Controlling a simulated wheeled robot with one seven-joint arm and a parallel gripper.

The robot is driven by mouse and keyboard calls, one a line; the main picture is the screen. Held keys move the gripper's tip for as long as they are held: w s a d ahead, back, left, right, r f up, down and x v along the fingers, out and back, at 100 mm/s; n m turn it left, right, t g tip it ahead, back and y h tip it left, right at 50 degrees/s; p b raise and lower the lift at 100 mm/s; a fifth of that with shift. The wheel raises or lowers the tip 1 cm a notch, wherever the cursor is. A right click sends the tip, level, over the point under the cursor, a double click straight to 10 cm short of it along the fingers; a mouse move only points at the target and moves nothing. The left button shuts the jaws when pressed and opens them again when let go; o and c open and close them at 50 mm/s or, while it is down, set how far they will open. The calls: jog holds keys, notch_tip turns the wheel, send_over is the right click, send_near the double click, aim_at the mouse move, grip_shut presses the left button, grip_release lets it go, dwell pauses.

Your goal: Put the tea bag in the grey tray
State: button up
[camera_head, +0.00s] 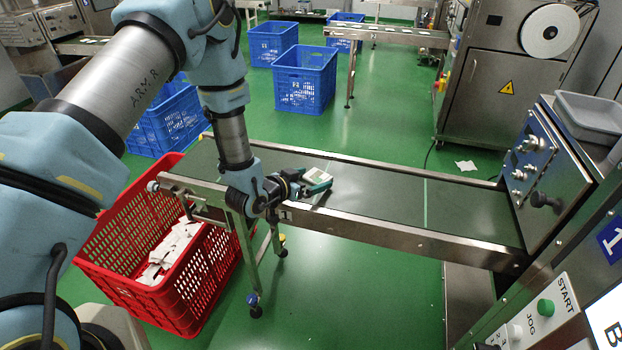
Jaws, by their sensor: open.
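The tea bag (317,175), a small pale packet, is at the conveyor belt, between or right beside the fingers of my gripper (318,183). My gripper is open and low over the belt, pointing to the right. The fingers partly hide the packet, and I cannot tell whether they touch it. The grey tray (586,107) sits on top of the machine at the right, well to the right of my gripper and higher than the belt.
The conveyor (465,203) has raised metal side rails and runs right to the machine's control panel (527,165). A red crate (215,277) with white packets stands below its left end. Blue crates (305,80) stand behind. A white scrap (467,166) lies on the floor.

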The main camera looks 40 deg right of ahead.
jog(key=shift+r, duration=0.1)
jog(key=shift+a+r, duration=0.15)
jog(key=b+v, duration=0.2)
jog(key=v, duration=1)
jog(key=w+a+r+n+t+y, duration=0.2)
jog(key=w+a+n+y, duration=0.15)
jog(key=w+a, duration=0.45)
jog(key=w+a+r+n+t+y, duration=0.1)
jog(key=w+a+r+n+y, duration=0.2)
jog(key=w+a, duration=0.45)
jog(key=s+a+r+n+y, duration=0.1)
jog(key=a+r+n+y, duration=0.1)
jog(key=a, duration=0.4)
jog(key=a+r+n+y, duration=0.1)
jog(key=a+y, duration=0.2)
jog(key=a, duration=0.4)
jog(key=s+a+r+n+g+y, duration=0.1)
jog(key=s+a+r+n+g, duration=0.2)
jog(key=s+a+r+n, duration=0.2)
jog(key=s+a, duration=0.3)
jog(key=a, duration=0.1)
jog(key=shift+s+a+r+g, duration=0.3)
jog(key=shift+s+a+g, duration=0.1)
jog(key=shift+y, duration=0.25)
